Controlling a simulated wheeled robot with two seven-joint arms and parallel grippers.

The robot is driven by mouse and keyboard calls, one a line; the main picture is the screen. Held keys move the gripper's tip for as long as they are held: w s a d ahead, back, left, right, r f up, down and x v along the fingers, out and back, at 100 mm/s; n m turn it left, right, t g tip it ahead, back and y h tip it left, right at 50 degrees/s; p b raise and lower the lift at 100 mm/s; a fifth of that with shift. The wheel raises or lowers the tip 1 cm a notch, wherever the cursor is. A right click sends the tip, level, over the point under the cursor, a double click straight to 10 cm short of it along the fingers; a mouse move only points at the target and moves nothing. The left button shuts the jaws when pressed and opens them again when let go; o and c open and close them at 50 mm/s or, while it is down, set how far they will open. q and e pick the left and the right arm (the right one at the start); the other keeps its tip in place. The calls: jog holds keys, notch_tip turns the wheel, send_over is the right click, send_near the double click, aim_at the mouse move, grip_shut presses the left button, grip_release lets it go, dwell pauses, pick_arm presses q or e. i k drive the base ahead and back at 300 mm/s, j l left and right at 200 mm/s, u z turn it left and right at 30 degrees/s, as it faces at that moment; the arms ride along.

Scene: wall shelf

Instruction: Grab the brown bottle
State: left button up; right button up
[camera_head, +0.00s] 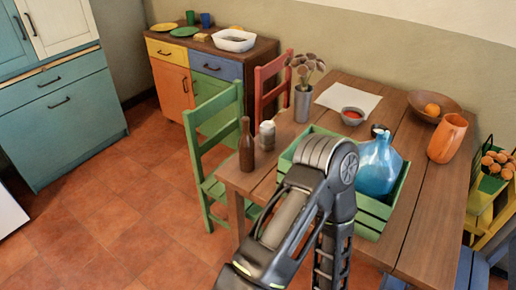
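The brown bottle (246,148) stands upright on the left corner of the wooden table (426,225). It has a narrow neck and nothing touches it. One of my arms reaches up from the bottom of the view and bends in front of the table, to the right of the bottle and apart from it. I cannot tell which arm it is. Neither gripper's fingers show in this view.
A light can (267,135) stands just right of the bottle. A green crate (368,222) with a blue vase (378,168) sits behind my arm. A grey flower vase (303,103) is farther back. A green chair (205,150) stands left of the table.

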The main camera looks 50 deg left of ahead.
aim_at(246, 144)
jog(key=i, duration=0.5)
jog(key=u, duration=2.25)
